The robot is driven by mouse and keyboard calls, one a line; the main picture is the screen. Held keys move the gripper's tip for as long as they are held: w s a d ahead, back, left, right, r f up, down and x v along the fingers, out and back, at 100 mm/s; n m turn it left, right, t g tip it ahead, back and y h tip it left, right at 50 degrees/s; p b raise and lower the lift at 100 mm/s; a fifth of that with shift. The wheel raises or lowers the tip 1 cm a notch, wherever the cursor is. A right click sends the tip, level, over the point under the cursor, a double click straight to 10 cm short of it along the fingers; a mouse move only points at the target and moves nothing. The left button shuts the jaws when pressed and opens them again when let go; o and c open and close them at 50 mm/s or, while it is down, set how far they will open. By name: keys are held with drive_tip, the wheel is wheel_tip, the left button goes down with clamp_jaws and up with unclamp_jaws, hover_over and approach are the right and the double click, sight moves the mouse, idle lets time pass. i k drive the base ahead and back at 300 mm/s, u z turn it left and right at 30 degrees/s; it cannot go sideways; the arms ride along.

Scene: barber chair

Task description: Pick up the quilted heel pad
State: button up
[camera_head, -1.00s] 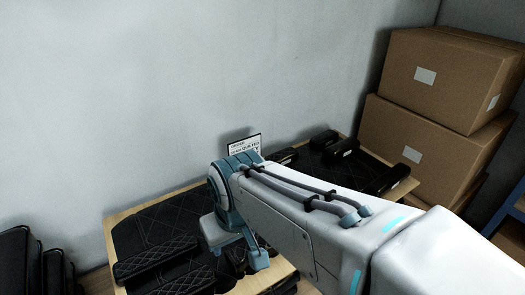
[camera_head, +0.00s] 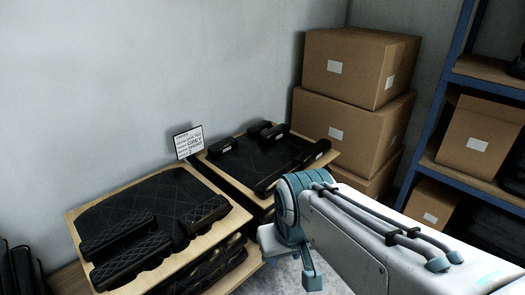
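Black quilted pads lie on a wooden-edged stack at lower left. A long quilted pad (camera_head: 130,260) lies along its front edge, with a shorter pad (camera_head: 117,237) behind it. Another pad (camera_head: 203,213) lies at the right side of the same top. Several black pads, one of them the back pad (camera_head: 268,131), lie on a second stack behind to the right. I cannot tell which pad is the heel pad. My arm reaches in from lower right. Its end, around my gripper (camera_head: 290,258), is right of the near stack, apart from the pads. I cannot make out its fingers.
A small printed sign (camera_head: 188,142) stands between the stacks. Cardboard boxes (camera_head: 345,125) are piled at the back. A blue-framed shelf (camera_head: 450,95) with boxes stands at right. Dark items (camera_head: 18,270) stand at the far left edge. Grey floor shows beside my arm.

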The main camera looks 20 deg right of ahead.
sight(217, 149)
drive_tip(key=z, duration=1.05)
drive_tip(key=i, duration=1.15)
drive_tip(key=u, duration=0.9)
drive_tip(key=i, duration=0.75)
drive_tip(key=u, duration=0.7)
